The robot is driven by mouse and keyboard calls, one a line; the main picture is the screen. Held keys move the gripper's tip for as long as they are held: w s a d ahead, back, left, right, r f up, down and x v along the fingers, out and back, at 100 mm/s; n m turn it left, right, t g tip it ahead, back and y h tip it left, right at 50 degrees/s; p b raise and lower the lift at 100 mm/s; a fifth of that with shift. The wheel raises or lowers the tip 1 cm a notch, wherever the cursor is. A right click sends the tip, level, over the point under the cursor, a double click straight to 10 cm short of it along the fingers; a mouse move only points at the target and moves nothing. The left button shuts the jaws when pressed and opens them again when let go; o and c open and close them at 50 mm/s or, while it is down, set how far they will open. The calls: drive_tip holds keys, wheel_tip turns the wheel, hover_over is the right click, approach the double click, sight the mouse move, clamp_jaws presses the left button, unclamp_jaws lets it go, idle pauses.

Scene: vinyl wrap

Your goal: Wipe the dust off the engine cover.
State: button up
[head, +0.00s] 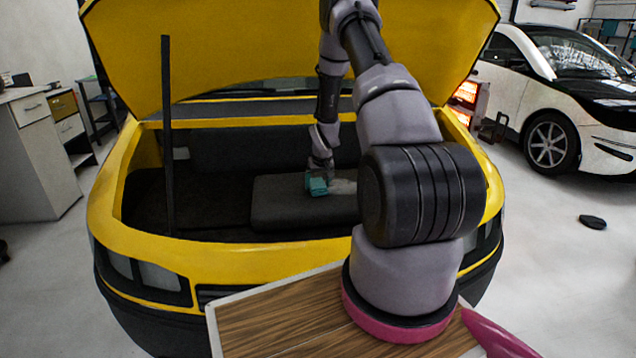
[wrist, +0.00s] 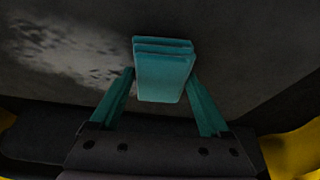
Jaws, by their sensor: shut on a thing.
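The engine cover (head: 285,208) is a dark grey block inside the open engine bay of the yellow car. A pale dust patch shows on it just right of my gripper in the head view, partly hidden behind my arm. In the wrist view the dust (wrist: 75,50) is a whitish smear at the upper left. My gripper (head: 318,182) is over the cover, pointing down. Its teal fingers are shut on a folded teal cloth (wrist: 163,72), which is at or just above the cover's surface; I cannot tell whether it touches.
The yellow front rim (head: 250,252) borders the bay. A wooden board (head: 280,320) lies in front. A white car (head: 560,100) stands at right.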

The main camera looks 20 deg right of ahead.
drive_tip(key=shift+f, duration=0.25)
drive_tip(key=shift+d, duration=0.1)
